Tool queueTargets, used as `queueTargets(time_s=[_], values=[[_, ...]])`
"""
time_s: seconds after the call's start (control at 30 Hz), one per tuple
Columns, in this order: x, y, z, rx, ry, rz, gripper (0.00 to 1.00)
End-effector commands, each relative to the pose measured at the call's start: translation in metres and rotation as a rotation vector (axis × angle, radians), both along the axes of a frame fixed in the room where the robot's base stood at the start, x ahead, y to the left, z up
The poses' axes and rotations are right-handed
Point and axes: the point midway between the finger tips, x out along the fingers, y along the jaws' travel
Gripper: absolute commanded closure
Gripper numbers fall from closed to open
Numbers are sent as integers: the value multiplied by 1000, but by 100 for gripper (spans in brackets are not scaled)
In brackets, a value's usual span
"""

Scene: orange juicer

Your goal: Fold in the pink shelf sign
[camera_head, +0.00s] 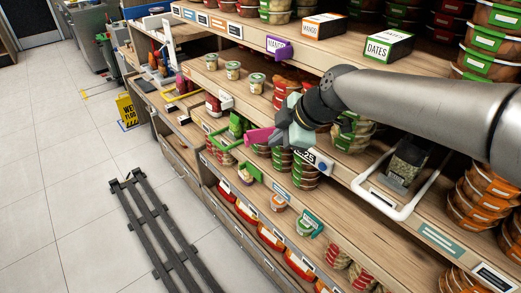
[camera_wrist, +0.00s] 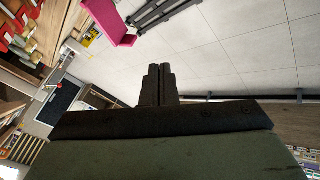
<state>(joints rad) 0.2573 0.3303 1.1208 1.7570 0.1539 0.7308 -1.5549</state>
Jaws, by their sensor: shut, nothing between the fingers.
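The pink shelf sign (camera_head: 259,136) sticks out from the front edge of the middle shelf in the head view. It also shows at the top of the wrist view (camera_wrist: 108,20), as a bent pink plate. My gripper (camera_head: 283,137) is close to the right of the sign in the head view, in front of the shelf edge. In the wrist view its two dark fingers (camera_wrist: 160,72) are together with nothing between them. The sign lies above and left of the fingertips there, with a visible gap. My arm covers part of the shelf behind.
A purple sign (camera_head: 279,48) sticks out from the upper shelf, and a green sign (camera_head: 246,172) and a teal sign (camera_head: 313,222) from the lower one. A white-framed holder (camera_head: 396,212) juts out at right. Black rails (camera_head: 155,230) lie on the otherwise open floor.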

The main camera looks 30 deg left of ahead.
Motion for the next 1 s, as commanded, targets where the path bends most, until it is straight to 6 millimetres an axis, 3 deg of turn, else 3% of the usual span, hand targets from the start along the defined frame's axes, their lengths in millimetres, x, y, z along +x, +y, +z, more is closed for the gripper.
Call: queueTargets(time_s=[0.47, 0.67, 1.0], values=[[1, 3, -3, 1, -12, 20, 100], [1, 22, -26, 0, -9, 23, 100], [7, 65, -80, 0, -11, 22, 100]])
